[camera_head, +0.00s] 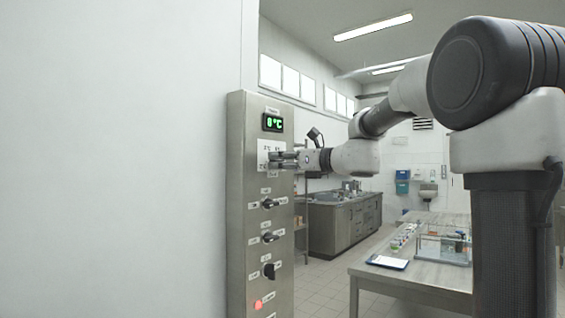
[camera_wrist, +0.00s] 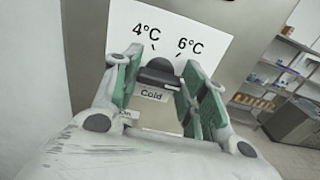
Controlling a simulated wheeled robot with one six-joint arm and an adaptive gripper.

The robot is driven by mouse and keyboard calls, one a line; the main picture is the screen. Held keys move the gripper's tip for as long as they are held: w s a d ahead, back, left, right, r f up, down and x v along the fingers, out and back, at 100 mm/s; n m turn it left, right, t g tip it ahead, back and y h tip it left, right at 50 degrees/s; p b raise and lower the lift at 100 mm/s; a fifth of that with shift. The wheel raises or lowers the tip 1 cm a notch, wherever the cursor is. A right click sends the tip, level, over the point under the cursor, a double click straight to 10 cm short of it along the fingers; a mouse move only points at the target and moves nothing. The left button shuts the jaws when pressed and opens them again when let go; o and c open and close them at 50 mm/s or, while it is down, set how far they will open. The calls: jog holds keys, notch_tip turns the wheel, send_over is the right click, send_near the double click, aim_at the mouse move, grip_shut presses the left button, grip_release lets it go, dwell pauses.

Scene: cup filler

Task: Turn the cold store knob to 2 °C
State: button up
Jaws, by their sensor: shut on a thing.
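The cold store knob (camera_wrist: 159,67) is dark and sits on a white dial plate (camera_wrist: 182,22) marked 4°C and 6°C, with a "Cold" label (camera_wrist: 151,94) below it. My gripper (camera_wrist: 170,60) has its green-padded fingers on either side of the knob and is shut on it. In the head view my gripper (camera_head: 281,159) reaches the panel from the right and hides the knob. The green display (camera_head: 272,123) above reads a number in °C; its digit looks like 8 but is too small to be sure. The knob's pointer direction is unclear.
The steel panel (camera_head: 238,215) has several other black knobs below, including an upper one (camera_head: 269,203), and a lit red button (camera_head: 258,305). A pale wall (camera_head: 110,160) lies left. A table (camera_head: 440,283) with a clipboard stands to the right. Shelves (camera_wrist: 285,70) stand beyond the panel.

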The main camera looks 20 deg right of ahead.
jog(key=shift+n, duration=0.4)
jog(key=n, duration=0.8)
jog(key=shift+f+n, duration=0.2)
jog(key=shift+n, duration=6.55)
jog(key=shift+f+n, duration=0.2)
jog(key=shift+n, duration=6.55)
